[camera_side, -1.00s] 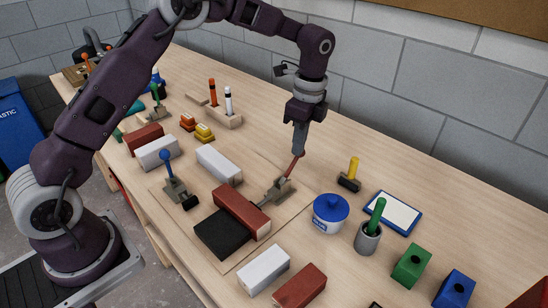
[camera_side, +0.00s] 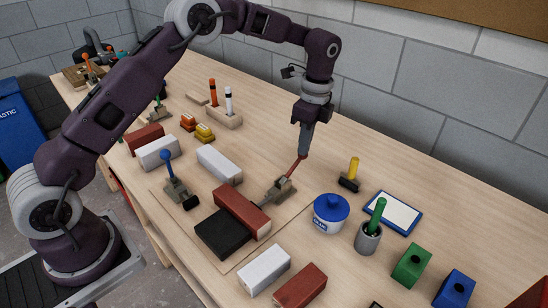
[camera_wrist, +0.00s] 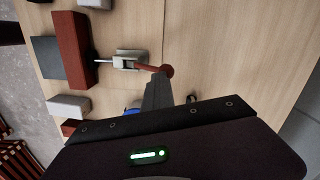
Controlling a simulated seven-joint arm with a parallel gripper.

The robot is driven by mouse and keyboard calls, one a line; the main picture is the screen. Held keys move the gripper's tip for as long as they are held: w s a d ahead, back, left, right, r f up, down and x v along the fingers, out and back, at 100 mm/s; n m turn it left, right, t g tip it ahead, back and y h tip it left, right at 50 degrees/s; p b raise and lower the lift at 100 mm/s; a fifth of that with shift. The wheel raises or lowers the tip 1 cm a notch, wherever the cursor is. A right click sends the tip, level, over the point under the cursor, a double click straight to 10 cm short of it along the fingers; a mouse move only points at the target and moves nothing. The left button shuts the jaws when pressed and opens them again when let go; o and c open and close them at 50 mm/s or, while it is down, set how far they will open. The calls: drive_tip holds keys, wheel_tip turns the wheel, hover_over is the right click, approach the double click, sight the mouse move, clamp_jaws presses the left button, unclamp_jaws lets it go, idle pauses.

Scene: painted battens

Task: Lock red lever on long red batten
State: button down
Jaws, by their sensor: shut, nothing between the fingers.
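The lever slants up and away from the batten. In the wrist view the lever's round red tip (camera_wrist: 167,71) shows beside my fingers. My gripper (camera_side: 304,153) is shut and empty, its fingertips at the lever's top, seemingly touching it.
A blue-handled clamp (camera_side: 175,186) stands left of the batten. A blue-lidded tub (camera_side: 330,213), a yellow-handled tool (camera_side: 350,175) and a grey cup (camera_side: 368,238) stand to the right. White and red blocks lie around the board.

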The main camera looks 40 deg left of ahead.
drive_tip(key=shift+f, duration=0.2)
wheel_tip(320, 180, up, 12)
drive_tip(key=w+d, duration=0.1)
drive_tip(key=w, duration=0.1)
drive_tip(key=shift+w+d+f, duration=0.15)
drive_tip(key=shift+d, duration=0.15)
